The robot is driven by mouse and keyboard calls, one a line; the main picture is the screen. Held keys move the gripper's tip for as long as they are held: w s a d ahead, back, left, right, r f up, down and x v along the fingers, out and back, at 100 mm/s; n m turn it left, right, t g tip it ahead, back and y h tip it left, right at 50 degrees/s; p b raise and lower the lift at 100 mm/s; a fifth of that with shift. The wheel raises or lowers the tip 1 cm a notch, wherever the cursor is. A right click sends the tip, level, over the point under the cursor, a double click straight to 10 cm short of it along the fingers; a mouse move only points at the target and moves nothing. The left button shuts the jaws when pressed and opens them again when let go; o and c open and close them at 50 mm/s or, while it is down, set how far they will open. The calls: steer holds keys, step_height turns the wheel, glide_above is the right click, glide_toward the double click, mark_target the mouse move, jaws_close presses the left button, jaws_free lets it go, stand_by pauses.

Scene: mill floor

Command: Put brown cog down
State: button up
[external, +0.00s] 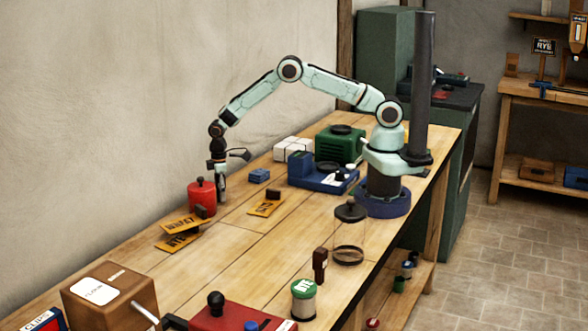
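My gripper (220,188) points down at the far left part of the wooden bench (250,235). It is just right of a red canister (202,196) with a dark knob, close to the bench top. The fingers are small and dark here, so I cannot tell whether they are open or shut, or whether they hold anything. I cannot make out a brown cog for certain; it may be hidden at the gripper or too small to tell.
Orange tags (178,240) with dark pieces lie in front of the gripper; another tag (265,207) lies to its right. A small blue block (259,175), a blue scale (322,176) and a glass jar (349,235) stand farther right.

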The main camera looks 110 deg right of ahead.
step_height(320, 180, up, 12)
steer(key=shift+s+a+r, duration=0.1)
steer(key=shift+a+r, duration=0.1)
steer(key=shift+r, duration=0.25)
steer(key=s+a+r, duration=1)
steer(key=a+r, duration=0.1)
steer(key=s+a, duration=0.4)
steer(key=s, duration=0.6)
steer(key=s+a+n, duration=0.1)
steer(key=s+a, duration=0.3)
steer(key=s, duration=0.7)
steer(key=shift+s+y, duration=0.25)
steer(key=shift+y, duration=0.15)
